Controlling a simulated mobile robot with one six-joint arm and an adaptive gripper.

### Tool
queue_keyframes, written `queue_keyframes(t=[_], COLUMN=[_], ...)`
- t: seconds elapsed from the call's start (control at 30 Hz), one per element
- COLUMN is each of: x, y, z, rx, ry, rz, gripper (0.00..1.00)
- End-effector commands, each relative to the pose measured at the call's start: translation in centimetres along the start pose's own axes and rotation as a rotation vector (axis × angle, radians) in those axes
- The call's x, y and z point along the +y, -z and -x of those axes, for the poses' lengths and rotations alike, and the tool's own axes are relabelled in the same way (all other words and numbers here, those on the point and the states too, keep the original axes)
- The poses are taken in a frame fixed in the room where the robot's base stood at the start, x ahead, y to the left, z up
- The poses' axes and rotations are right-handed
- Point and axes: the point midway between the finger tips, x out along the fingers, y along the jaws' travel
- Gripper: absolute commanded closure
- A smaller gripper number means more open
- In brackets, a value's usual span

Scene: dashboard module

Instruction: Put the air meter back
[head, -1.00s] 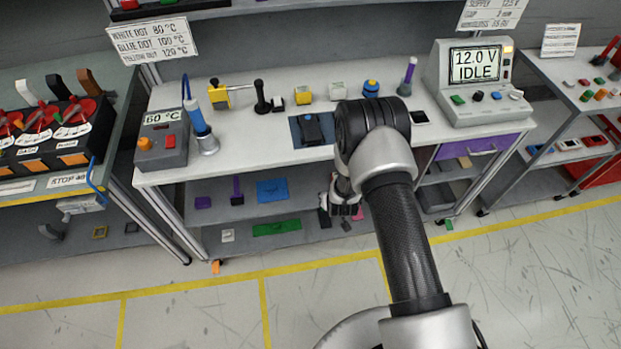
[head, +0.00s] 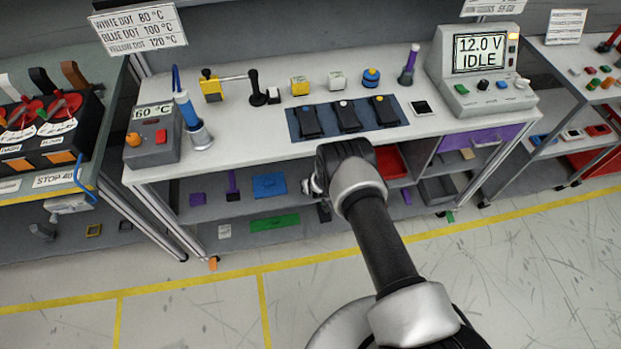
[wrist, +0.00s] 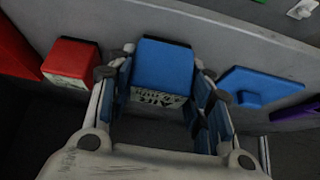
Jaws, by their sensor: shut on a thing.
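My gripper (wrist: 163,76) is shut on a blue box-shaped thing, the air meter (wrist: 165,62), in the wrist view. A pale label with dark lettering shows on its near side, and the first word looks like AIR. The fingers press on its left and right sides. The meter cannot be made out in that view.
A red block (wrist: 69,62) lies left of the meter in the wrist view. A red bin (head: 391,161) and the bench top's edge are close to my arm.

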Motion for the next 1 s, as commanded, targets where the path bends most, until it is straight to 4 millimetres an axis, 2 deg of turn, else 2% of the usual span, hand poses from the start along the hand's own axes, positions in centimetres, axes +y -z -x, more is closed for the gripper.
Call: queue_keyframes(t=[0.03, 0.57, 0.7, 1.0], x=[0.0, 0.1, 0.1, 0.1], y=[0.5, 4.5, 3.8, 3.8], z=[-0.6, -3.4, -4.2, -4.2], rx=[0.002, 0.002, -0.001, 0.0], ry=[-0.001, 0.0, 0.0, 0.0], rz=[0.0, -0.002, 0.0, 0.001], gripper=[0.81, 0.81, 0.81, 0.81])
